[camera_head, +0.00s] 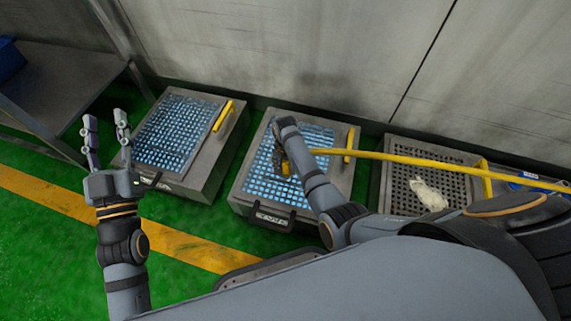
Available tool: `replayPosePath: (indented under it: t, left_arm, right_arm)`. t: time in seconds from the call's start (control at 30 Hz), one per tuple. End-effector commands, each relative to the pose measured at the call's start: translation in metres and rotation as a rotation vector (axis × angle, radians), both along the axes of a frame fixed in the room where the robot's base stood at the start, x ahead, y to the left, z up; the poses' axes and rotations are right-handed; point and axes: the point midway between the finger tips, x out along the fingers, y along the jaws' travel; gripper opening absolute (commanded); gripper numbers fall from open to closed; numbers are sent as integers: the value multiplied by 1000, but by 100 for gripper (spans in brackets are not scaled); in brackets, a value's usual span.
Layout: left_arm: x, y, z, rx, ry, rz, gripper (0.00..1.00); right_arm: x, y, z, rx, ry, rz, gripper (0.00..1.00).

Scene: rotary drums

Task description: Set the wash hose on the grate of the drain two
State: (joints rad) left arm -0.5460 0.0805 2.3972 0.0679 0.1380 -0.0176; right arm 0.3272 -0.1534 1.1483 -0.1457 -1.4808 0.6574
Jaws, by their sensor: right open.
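The yellow wash hose (410,159) comes in from the right edge, passes over the right drain and reaches over the middle drain box. Its near end is hidden behind my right arm and gripper, where a small yellow part shows low beside the fingers. The middle drain (240,196), which I take as drain two, has a blue-lit grate in a grey frame. My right gripper (281,160) is open, low over this grate at the hose's end; contact cannot be told. My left gripper (104,121) is open and empty, with fingers pointing up, left of the left drain.
The left drain (207,183) has a similar blue-lit grate and a yellow handle. The right drain (388,194) has a dark grate with a pale lump (428,195) on it. A grey wall stands behind. A metal table (65,80) is at upper left.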

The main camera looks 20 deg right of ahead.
Motion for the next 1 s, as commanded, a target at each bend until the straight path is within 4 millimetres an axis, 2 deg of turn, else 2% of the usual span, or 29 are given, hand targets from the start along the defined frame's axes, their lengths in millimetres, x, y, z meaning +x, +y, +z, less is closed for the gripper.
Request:
replayPosePath:
  t: [0.07,0.17,0.37,0.53,0.77,1.0]
  left_arm:
    - [1,0,-1,0,11,0,40]
    - [5,0,-23,-2,101,0,40]
    - [8,0,-79,-6,329,-2,40]
    - [0,-1,-127,-10,525,-7,40]
    - [-23,-3,-191,-15,784,-17,40]
    - [-62,-7,-249,-21,1047,-34,40]
  right_arm:
    - [0,0,3,-1,-1,0,52]
    - [0,0,7,0,-1,0,52]
    - [0,0,19,0,-1,0,52]
    - [0,0,29,-1,-1,1,52]
    - [0,0,42,0,0,1,52]
    - [0,0,56,0,-1,0,52]
